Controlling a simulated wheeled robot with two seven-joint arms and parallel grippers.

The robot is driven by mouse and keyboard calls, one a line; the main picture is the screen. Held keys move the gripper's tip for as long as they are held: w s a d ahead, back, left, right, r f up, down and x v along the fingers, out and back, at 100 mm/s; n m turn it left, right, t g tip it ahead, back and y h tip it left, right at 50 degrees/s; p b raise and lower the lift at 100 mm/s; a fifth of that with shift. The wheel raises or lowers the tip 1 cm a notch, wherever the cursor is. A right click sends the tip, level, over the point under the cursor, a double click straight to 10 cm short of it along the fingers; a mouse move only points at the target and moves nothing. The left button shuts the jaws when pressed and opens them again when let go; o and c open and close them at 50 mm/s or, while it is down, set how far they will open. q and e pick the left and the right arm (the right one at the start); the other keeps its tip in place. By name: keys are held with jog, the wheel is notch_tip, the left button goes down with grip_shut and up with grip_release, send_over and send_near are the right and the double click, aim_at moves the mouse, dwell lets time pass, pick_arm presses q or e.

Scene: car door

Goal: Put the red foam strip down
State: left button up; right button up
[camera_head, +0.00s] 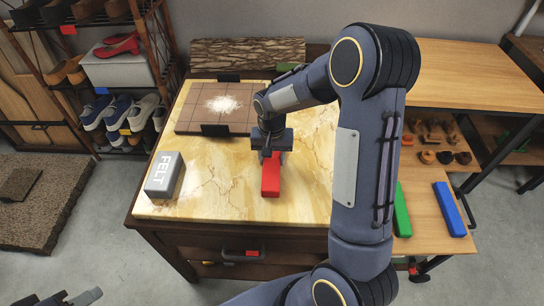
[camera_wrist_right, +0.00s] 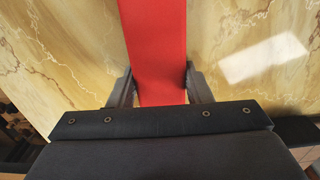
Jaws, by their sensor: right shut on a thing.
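The red foam strip (camera_head: 271,177) is at the middle of the marble-topped table (camera_head: 225,205), its long side running toward the front edge. My right gripper (camera_head: 270,155) is shut on its far end from above. In the right wrist view the red strip (camera_wrist_right: 155,50) runs straight out between the two fingers of the right gripper (camera_wrist_right: 160,85), with marble on both sides. I cannot tell whether the strip touches the tabletop. A part of my left arm (camera_head: 80,298) shows at the bottom left, with its jaw state unclear.
A grey block marked FELT (camera_head: 164,175) stands at the table's left. A tiled board (camera_head: 215,108) with white powder lies behind. A wooden side table on the right holds a green strip (camera_head: 402,210) and a blue strip (camera_head: 449,209). Bare marble lies between the FELT block and the red strip.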

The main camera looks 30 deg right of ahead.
jog(key=o, duration=1)
jog(key=shift+r, duration=0.45)
notch_tip(320, 180, up, 11)
jog(key=p, duration=0.2)
jog(key=s+a+r+n+t+y, duration=0.1)
jog(key=s+a+r+t, duration=0.1)
jog(key=s, duration=0.5)
jog(key=s+a+r+n+t+y, duration=0.1)
jog(key=s+a+n, duration=0.1)
jog(key=s, duration=0.6)
jog(key=s+a+r+n+t+y, duration=0.1)
jog(key=s+a+r+t, duration=0.1)
jog(key=s, duration=0.5)
jog(key=shift+s+a+r+n+t+y, duration=0.3)
jog(key=shift+a+n+y, duration=0.05)
jog(key=shift+n+y, duration=0.05)
jog(key=shift+r, duration=0.1)
